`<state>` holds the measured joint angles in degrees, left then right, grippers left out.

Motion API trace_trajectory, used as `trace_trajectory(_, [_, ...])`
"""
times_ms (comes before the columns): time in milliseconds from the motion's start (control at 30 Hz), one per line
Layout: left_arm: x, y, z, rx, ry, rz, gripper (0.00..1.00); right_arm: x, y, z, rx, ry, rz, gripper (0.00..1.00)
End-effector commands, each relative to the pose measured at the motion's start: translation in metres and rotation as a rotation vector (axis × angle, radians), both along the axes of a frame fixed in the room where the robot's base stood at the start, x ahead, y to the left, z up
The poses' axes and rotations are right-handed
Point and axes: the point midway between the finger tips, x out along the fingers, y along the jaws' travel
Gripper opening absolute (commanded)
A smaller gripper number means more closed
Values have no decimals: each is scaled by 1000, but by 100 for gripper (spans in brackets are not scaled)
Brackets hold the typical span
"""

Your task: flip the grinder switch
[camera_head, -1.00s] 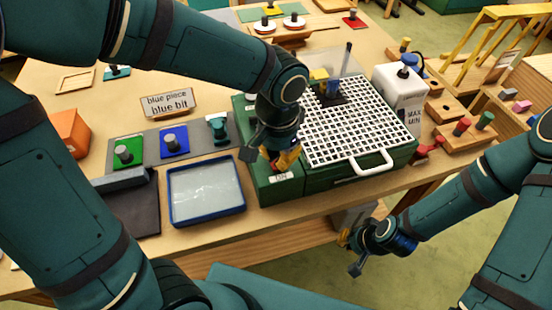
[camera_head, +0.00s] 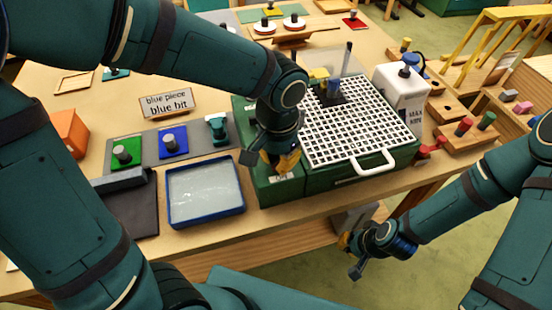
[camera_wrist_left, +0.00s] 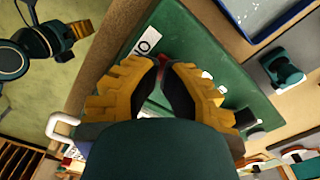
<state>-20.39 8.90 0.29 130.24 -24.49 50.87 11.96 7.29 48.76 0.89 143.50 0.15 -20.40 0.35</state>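The grinder is a green box (camera_head: 345,178) with a white grid top (camera_head: 360,125) and a white handle at its front. A green strip along its left side bears a small white label (camera_head: 283,177), which reads ON in the left wrist view (camera_wrist_left: 148,40). My left gripper (camera_head: 284,168) points down at the near end of this strip, just behind the label. Its yellow fingertips come together in the left wrist view (camera_wrist_left: 165,64). My right gripper (camera_head: 350,254) is open and empty, low in front of the table.
A blue-rimmed tray (camera_head: 206,222) stands just left of the grinder. A white container (camera_head: 402,92) stands at its right back. Green and blue plates with knobs and a "blue piece, blue bit" sign (camera_head: 168,103) lie further left. Floor shows in front of the table.

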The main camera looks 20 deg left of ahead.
Motion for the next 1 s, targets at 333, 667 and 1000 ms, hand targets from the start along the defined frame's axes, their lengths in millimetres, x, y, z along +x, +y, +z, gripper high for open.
trace_trajectory(333, [0,0,-5,0,0,0,0,0,0,-4,0,0,0,0])
trace_trajectory(667, [0,0,-8,0,1,0,0,0,0,-6,0,0,0,0])
trace_trajectory(1000, [0,0,14,0,1,1,0,0,0,12,0,0,0,0])
